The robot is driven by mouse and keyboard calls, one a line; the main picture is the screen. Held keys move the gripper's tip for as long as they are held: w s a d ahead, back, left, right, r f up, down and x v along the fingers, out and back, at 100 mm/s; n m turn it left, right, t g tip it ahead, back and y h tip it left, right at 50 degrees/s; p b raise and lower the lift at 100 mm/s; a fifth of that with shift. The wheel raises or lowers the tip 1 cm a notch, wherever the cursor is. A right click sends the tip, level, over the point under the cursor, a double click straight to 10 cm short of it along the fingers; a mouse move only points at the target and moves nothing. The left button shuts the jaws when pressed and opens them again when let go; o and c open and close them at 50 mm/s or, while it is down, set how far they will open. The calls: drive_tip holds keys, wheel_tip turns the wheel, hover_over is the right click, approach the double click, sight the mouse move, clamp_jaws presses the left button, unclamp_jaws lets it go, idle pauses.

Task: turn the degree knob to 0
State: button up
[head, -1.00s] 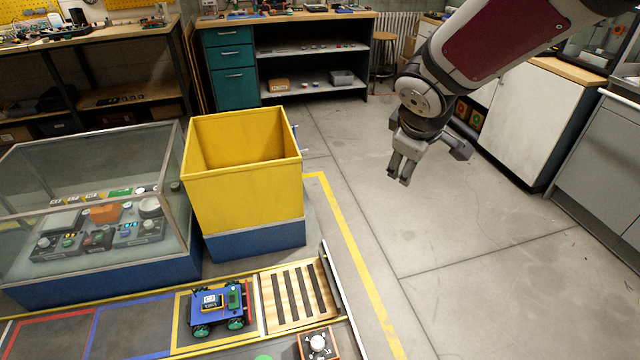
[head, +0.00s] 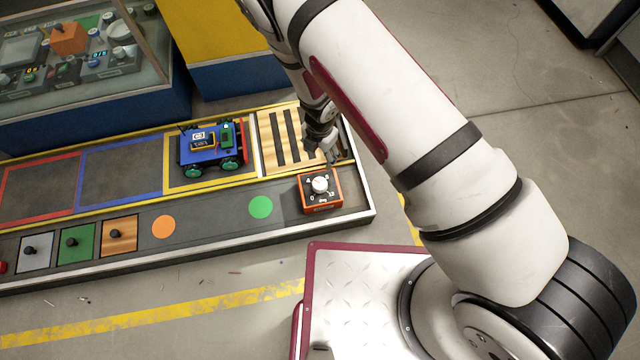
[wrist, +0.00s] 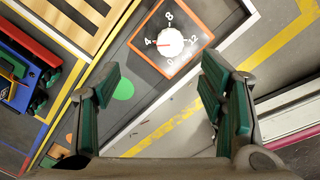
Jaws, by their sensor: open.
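The degree knob (head: 320,184) is a white round dial on a dark-faced orange box at the right end of the bench. My gripper (head: 331,157) is just behind the box in the head view, beside the slatted wooden piece. In the wrist view its green-padded fingers (wrist: 158,88) are spread wide with nothing between them. The knob lies ahead of the fingers, apart from them.
A blue wheeled cart (head: 212,148) stands in the yellow-outlined square, left of the wooden slats (head: 283,138). A green disc (head: 260,207) and an orange disc (head: 163,227) mark the bench left of the box. A glass case (head: 80,60) stands behind. The bench's right edge is close to the box.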

sight(320, 183)
drive_tip(key=shift+n+g, duration=0.3)
drive_tip(key=shift+n, duration=0.1)
drive_tip(key=f+b, duration=0.2)
drive_tip(key=f, duration=0.3)
drive_tip(key=s+f+b, duration=0.1)
drive_tip(key=f+b, duration=0.1)
drive_tip(key=f, duration=0.4)
drive_tip(key=f+b, duration=0.2)
drive_tip(key=f, duration=0.3)
drive_tip(key=shift+s+d+f, duration=0.15)
drive_tip(key=shift+s+f, duration=0.2)
drive_tip(key=c, duration=1.2)
